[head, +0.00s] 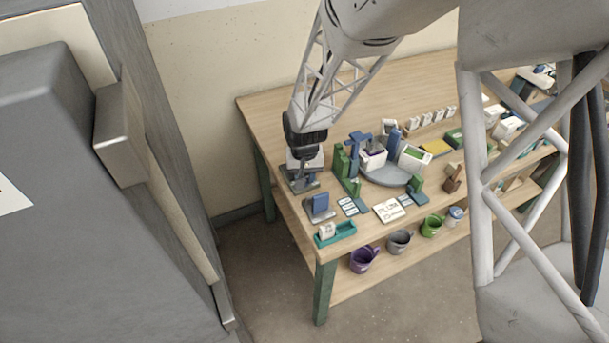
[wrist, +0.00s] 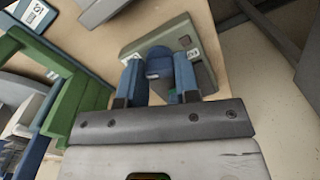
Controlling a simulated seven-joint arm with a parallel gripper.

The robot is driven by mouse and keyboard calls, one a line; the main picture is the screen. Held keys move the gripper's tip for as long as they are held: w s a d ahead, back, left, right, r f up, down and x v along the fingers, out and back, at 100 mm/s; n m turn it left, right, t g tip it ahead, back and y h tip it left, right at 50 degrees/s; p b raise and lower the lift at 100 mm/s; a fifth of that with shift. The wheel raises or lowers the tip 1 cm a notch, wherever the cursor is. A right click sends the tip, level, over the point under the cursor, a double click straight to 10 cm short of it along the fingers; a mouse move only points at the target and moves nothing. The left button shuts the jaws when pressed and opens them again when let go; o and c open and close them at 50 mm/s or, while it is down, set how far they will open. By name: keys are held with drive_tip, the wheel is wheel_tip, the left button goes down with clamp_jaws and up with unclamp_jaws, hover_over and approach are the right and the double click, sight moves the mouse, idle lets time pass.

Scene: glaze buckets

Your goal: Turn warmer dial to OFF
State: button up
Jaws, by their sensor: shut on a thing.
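The warmer (wrist: 172,36) is a grey-green box with a small white label and a dark patch on its top, seen in the wrist view. Its dial (wrist: 159,62) is a rounded dark-blue knob. My gripper (wrist: 160,76) has its two blue fingers on either side of the dial and is shut on it. The dial's pointer and the OFF mark cannot be read. In the head view my gripper (head: 303,168) is low over the table's left end, and it hides much of the warmer (head: 302,184) under it.
A green stand (head: 345,165) rises close to the right of my gripper. A small device with a blue block (head: 319,204) and a teal tray (head: 335,234) lie nearer the front edge. Mugs, one of them purple (head: 363,260), are below the wooden tabletop (head: 270,110), which is clear behind.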

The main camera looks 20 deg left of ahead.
sight(305, 177)
drive_tip(key=shift+m, duration=0.5)
drive_tip(key=o, duration=0.9)
drive_tip(key=shift+r, duration=0.15)
drive_tip(key=shift+r, duration=3.8)
